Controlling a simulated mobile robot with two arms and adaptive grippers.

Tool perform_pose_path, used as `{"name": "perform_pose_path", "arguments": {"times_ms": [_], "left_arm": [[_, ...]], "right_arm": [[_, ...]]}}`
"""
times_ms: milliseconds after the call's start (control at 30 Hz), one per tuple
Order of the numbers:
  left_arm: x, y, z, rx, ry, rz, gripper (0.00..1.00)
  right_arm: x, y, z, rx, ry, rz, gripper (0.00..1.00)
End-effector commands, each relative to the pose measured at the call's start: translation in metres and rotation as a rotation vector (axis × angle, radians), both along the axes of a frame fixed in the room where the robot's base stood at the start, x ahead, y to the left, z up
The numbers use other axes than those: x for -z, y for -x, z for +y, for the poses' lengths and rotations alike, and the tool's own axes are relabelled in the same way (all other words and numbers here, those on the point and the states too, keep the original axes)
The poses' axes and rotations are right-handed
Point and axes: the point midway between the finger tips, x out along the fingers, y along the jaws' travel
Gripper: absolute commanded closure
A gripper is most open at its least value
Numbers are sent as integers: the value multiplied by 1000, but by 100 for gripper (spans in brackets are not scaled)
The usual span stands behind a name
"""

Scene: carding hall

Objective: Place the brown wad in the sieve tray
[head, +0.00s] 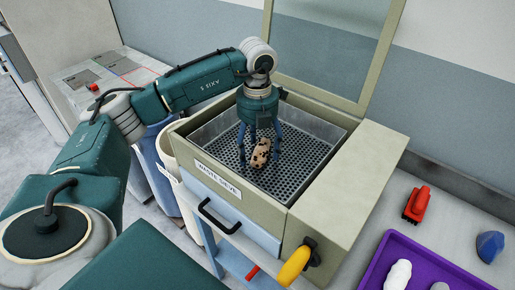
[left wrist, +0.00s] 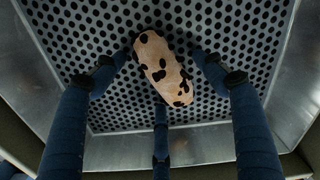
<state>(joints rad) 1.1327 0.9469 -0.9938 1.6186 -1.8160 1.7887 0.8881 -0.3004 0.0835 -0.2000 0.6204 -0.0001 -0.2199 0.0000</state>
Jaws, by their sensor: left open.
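The brown wad (head: 261,150) is a tan, oblong lump with dark patches. It appears to lie on the perforated floor of the sieve tray (head: 316,162), inside the box labelled "WASTE SIEVE". In the left wrist view the wad (left wrist: 160,66) lies tilted over the holes of the tray (left wrist: 215,25). My left gripper (head: 260,160) points down into the tray. Its blue fingers stand open around the wad, with gaps visible between them and it in the wrist view. My right gripper is not in view.
The box has a raised framed lid (head: 330,45) behind and a yellow handle (head: 294,266) in front. At the right, a purple tray (head: 396,241) holds a white lump (head: 398,274). A red brush-like item (head: 416,206) and a blue item (head: 490,246) lie nearby.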

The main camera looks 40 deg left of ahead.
Motion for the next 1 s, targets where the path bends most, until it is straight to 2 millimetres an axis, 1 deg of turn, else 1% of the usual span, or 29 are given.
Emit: {"name": "perform_pose_path", "arguments": {"times_ms": [167, 367, 400, 533, 700, 1000], "left_arm": [[-26, -2, -1, 1, 2, -8, 29], [-71, -2, -1, 1, 3, -8, 29], [-82, -2, 0, 0, 0, -6, 29], [-105, -1, 0, -1, -1, -5, 29], [-118, -1, 0, -1, 0, -2, 29], [-120, 0, 0, -1, 1, 0, 29]], "right_arm": [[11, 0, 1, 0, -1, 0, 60], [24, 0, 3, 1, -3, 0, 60], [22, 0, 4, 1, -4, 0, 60], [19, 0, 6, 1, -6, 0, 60], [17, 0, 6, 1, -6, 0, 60], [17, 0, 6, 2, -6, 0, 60]]}}
